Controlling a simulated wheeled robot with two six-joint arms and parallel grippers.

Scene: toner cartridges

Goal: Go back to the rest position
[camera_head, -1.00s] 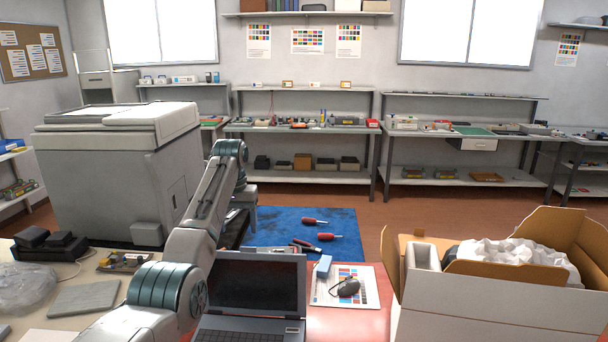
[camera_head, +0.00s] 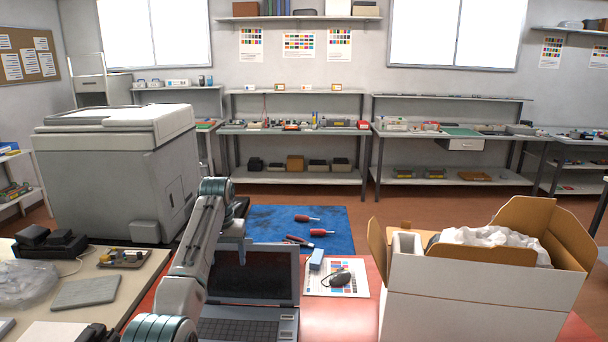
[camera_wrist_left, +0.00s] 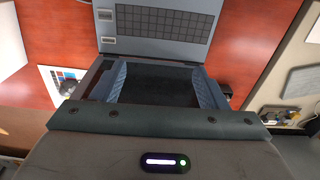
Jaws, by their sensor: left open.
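My left gripper (camera_head: 240,252) hangs down beside the laptop's screen in the head view, partly hidden by my own arm. In the left wrist view its two bluish fingers (camera_wrist_left: 158,84) are spread apart with nothing held between them. The dark laptop (camera_head: 248,325) stands open on the red table top, and its keyboard also shows at the top of the left wrist view (camera_wrist_left: 165,22). Behind the fingers is a dark surface, seemingly the laptop's screen. My right gripper is not in view.
An open cardboard box (camera_head: 470,300) with white packing stands on the right. Red-handled tools lie on a blue mat (camera_head: 340,224). A large printer (camera_head: 100,180) stands at the left.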

